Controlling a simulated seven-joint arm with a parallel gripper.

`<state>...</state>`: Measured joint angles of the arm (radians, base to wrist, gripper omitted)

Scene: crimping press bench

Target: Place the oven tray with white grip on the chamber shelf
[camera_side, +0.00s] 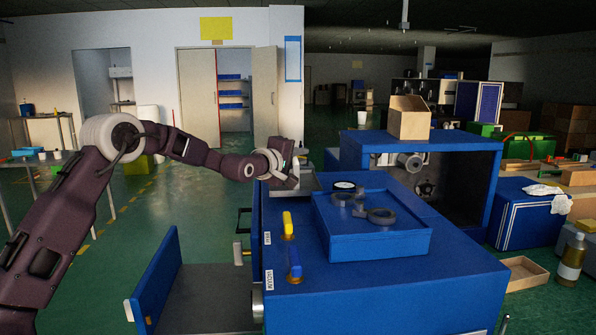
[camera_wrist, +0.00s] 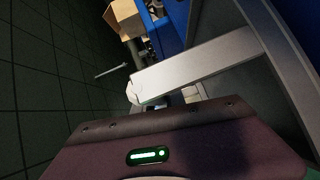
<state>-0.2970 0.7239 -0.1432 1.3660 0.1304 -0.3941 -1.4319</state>
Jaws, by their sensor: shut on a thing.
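My gripper (camera_side: 293,179) is at the back left corner of the blue cabinet, next to a grey metal tray (camera_side: 311,183). It is shut on what looks like the tray's grip; the fingers mostly hide that grip, so its colour is unclear. In the wrist view a pale grey bar (camera_wrist: 200,68) reaches across from the tray's curved rim (camera_wrist: 281,45) toward the jaws. On the cabinet's left side a blue door (camera_side: 157,281) stands open, with a flat grey shelf surface (camera_side: 208,288) beside it. Whether this is the chamber shelf is not certain.
On the blue cabinet (camera_side: 390,295) stand a shallow blue tray (camera_side: 372,246) with dark rings, and yellow (camera_side: 288,224) and blue (camera_side: 294,261) levers. Behind is an open-fronted blue housing (camera_side: 430,147) with a cardboard box (camera_side: 408,120) on top.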

